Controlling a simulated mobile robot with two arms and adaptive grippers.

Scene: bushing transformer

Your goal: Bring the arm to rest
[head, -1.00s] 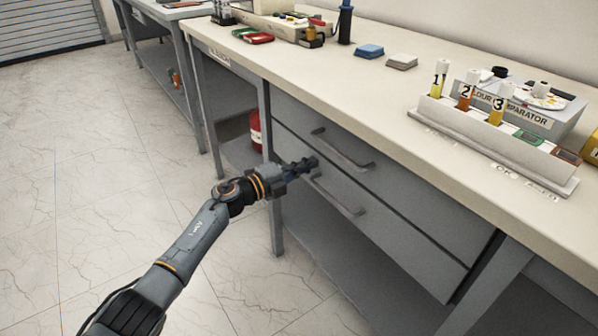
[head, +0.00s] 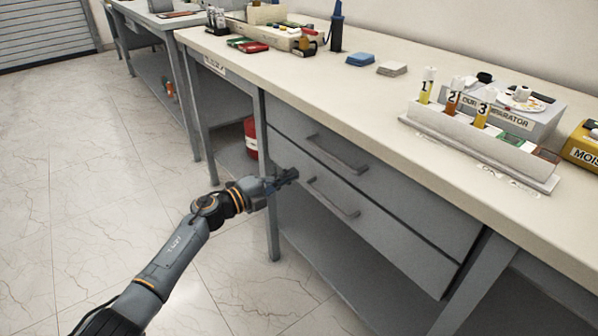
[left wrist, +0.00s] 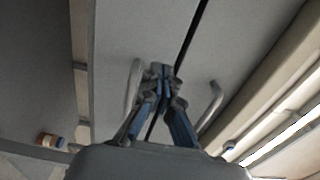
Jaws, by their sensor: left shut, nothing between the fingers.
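My left arm reaches in from the lower left in the head view. Its gripper (head: 286,180) is shut and empty in front of the drawer fronts, near the left end of the drawer handles. The left wrist view also shows this gripper (left wrist: 162,72), its fingertips together, with a handle on either side of it. The upper drawer handle (head: 338,152) and the lower drawer handle (head: 333,197) are free of the gripper. Both drawers look closed. My right gripper is not in view.
The workbench (head: 300,88) carries a rack (head: 480,140) with three numbered tubes, a comparator box (head: 520,115), a blue pad (head: 361,59) and a grey pad (head: 392,68). A red container (head: 251,138) stands on the shelf below. The floor (head: 90,190) at left is clear.

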